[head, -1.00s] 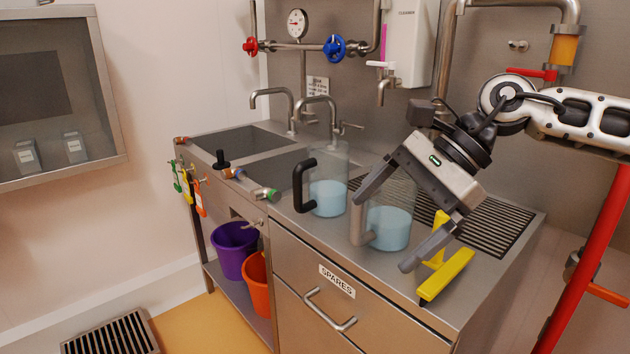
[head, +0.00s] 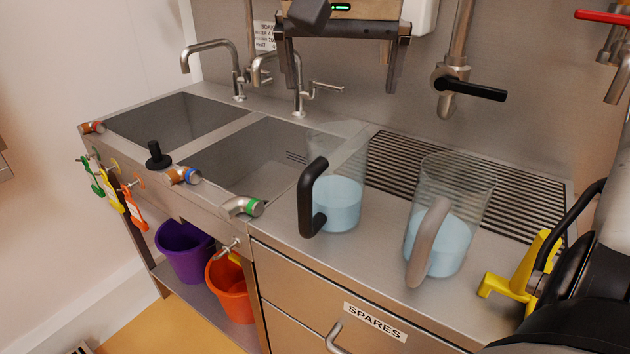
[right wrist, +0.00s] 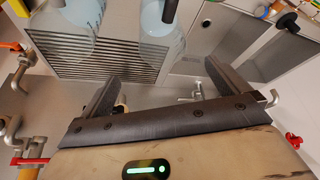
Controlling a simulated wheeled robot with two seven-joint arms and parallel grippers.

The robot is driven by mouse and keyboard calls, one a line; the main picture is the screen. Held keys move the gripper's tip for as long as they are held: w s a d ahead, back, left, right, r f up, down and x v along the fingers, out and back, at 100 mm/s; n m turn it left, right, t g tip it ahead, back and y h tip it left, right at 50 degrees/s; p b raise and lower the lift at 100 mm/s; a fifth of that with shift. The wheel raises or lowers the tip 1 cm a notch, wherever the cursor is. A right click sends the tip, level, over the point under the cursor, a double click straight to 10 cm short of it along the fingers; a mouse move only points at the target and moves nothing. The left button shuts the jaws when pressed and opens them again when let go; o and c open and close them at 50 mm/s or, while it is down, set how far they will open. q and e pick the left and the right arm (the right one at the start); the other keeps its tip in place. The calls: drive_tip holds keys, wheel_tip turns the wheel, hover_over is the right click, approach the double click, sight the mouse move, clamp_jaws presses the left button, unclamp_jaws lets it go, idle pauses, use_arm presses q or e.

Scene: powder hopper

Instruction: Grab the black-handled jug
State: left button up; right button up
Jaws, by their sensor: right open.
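The black-handled jug (head: 341,203) is clear, with light blue contents, and stands upright on the steel counter just right of the sinks. Its black handle (head: 307,200) faces front left. In the right wrist view the jug (right wrist: 155,30) is at the top, partly cut off. My right gripper (head: 345,85) is open and empty, fingers down, at the top of the head view. It appears above and behind the jug, apart from it. It also shows in the right wrist view (right wrist: 160,78). My left gripper is not in view.
A similar jug with a grey-beige handle (head: 450,235) stands close on the right. A yellow object (head: 520,282) lies beyond it. Taps (head: 297,85) rise behind the sinks (head: 255,160). A black-levered valve (head: 470,88) juts from the wall. A drain grille (head: 400,165) lies behind the jugs.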

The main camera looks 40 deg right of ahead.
hover_over(327, 189)
drive_tip(key=d, duration=0.2)
wheel_tip(327, 189, down, 8)
drive_tip(key=r, duration=0.1)
drive_tip(key=shift+a+x, duration=0.15)
drive_tip(key=shift+x, duration=1.35)
drive_tip(key=shift+a+x, duration=0.2)
drive_tip(key=shift+x, duration=1.35)
drive_tip(key=shift+s, duration=0.1)
drive_tip(key=c, duration=1.7)
drive_tip(key=shift+r, duration=0.15)
